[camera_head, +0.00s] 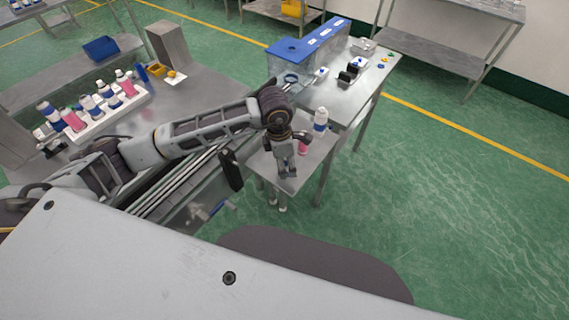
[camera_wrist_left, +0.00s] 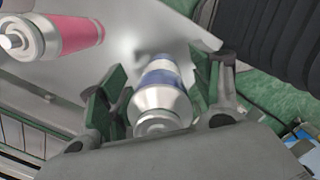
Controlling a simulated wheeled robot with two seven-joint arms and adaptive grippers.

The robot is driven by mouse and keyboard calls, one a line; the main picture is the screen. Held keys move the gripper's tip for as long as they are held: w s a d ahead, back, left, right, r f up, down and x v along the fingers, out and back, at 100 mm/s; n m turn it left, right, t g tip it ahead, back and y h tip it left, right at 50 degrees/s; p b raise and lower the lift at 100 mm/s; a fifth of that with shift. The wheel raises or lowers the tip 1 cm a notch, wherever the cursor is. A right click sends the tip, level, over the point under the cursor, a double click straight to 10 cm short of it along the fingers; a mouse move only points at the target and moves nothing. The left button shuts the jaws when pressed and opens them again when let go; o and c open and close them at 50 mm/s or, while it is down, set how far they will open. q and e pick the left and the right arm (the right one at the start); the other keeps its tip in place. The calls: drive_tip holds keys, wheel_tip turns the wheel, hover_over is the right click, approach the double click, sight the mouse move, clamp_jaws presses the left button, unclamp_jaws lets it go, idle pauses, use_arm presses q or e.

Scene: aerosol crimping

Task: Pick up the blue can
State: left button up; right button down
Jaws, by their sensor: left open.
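The blue can (camera_wrist_left: 162,82), with a silver top and a blue-and-white body, is between the two spread fingers of my left gripper (camera_wrist_left: 157,98) in the left wrist view. Gaps seem to show beside it, and I cannot tell whether either finger touches it. A pink can (camera_wrist_left: 75,35) lies to its left in that view. In the head view my left gripper (camera_head: 288,170) points down over a small metal table (camera_head: 318,157), with the pink can (camera_head: 303,146) beside it. The blue can between the fingers is not clearly visible there. My right gripper is out of view.
A white-and-blue container (camera_head: 320,122) stands behind the pink can. A larger table (camera_head: 350,101) with a blue-topped box (camera_head: 300,45) is beyond. A white rack (camera_head: 100,117) of several cans stands at left. Green floor is open at right.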

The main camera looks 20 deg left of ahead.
use_arm(q)
drive_tip(key=shift+f, duration=0.1)
drive_tip(key=shift+c, duration=0.4)
drive_tip(key=c, duration=1)
wheel_tip(320, 180, up, 8)
drive_tip(key=shift+r+b, duration=0.2)
drive_tip(key=shift+b, duration=0.6)
drive_tip(key=shift+r, duration=0.8)
drive_tip(key=shift+r, duration=0.15)
